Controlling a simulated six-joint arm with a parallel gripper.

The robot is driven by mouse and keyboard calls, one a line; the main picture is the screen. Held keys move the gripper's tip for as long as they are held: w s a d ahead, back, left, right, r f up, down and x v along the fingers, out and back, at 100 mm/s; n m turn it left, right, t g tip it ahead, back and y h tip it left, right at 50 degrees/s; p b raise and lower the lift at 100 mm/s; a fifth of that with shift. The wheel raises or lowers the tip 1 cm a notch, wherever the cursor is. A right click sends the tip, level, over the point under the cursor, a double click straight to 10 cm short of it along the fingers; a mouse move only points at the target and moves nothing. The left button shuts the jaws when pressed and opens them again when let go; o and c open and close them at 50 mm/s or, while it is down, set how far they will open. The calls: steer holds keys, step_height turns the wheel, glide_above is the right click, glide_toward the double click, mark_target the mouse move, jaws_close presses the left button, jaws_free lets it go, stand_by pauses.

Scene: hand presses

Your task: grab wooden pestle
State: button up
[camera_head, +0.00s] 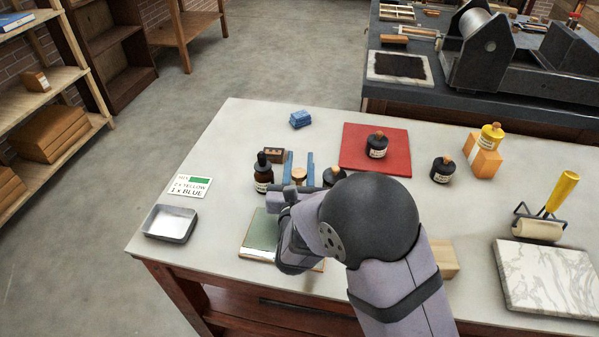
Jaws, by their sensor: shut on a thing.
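The wooden pestle (299,174) shows as a small rounded tan piece between the two blue fingers of my gripper (299,161). My gripper is shut on it, one finger on each side. The rest of the pestle is hidden behind my wrist and arm, so I cannot tell whether it touches the table.
A dark dropper bottle (263,174) stands just left of my gripper, with a small brown box (274,154) behind. A dark bottle (334,176) is close on the right. A green-topped board (262,235) lies under my wrist. The table's back left is mostly clear.

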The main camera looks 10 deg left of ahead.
step_height(320, 180, up, 10)
stand_by(0.6)
steer(key=shift+r, duration=0.1)
